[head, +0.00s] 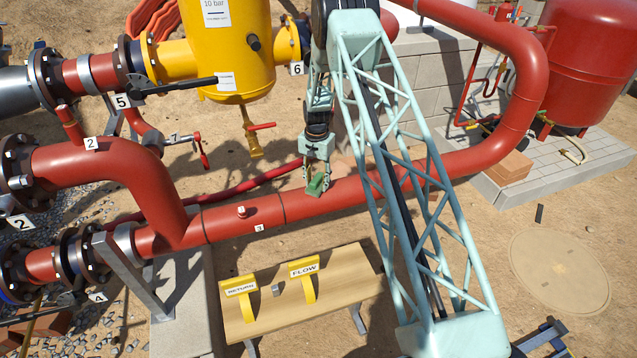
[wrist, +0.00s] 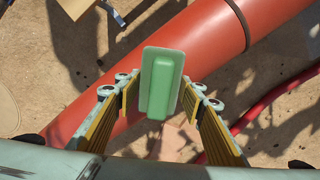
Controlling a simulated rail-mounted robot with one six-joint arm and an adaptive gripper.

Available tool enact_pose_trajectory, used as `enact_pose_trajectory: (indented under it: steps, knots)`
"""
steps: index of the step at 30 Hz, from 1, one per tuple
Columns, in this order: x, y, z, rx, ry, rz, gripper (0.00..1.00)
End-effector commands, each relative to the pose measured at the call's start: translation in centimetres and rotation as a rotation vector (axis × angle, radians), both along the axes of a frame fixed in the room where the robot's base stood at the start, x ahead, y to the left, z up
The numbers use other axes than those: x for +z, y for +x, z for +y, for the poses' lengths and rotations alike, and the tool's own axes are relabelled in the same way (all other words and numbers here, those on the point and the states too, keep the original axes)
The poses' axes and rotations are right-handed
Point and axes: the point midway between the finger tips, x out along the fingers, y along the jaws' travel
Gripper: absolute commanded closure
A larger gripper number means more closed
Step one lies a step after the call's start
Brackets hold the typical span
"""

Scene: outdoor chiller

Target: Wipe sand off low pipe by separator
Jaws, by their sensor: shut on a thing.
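The low red pipe (head: 345,196) runs across the middle of the head view, in front of the yellow separator (head: 232,50). It crosses the wrist view diagonally (wrist: 205,45). My gripper (head: 318,175) is shut on a green block (head: 317,185), with a finger at each side of it in the wrist view (wrist: 160,82). The block is over the pipe; I cannot tell whether it touches. A pale tan patch (wrist: 176,138) shows between the fingers just below the block. It looks like sand, but its extent is partly hidden by the block and fingers.
A thinner dark-red pipe (head: 240,187) runs behind the low pipe. A valve with a red handle (head: 255,135) hangs under the separator. A wooden board (head: 345,283) with yellow FLOW and RETURN markers stands in front.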

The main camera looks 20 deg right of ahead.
Motion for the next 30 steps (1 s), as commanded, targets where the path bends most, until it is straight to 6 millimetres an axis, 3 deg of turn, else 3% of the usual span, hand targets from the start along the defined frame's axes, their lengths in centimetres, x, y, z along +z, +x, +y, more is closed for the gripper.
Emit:
enact_pose_trajectory:
  steps: [4, 9, 30]
  knots:
    - [0.0, 0.0, 0.4, 0.000, 0.000, 0.000, 0.73]
    - [3.1, 0.1, 0.4, 0.001, 0.000, 0.000, 0.73]
    - [8.3, 0.1, 0.8, 0.005, 0.000, 0.000, 0.73]
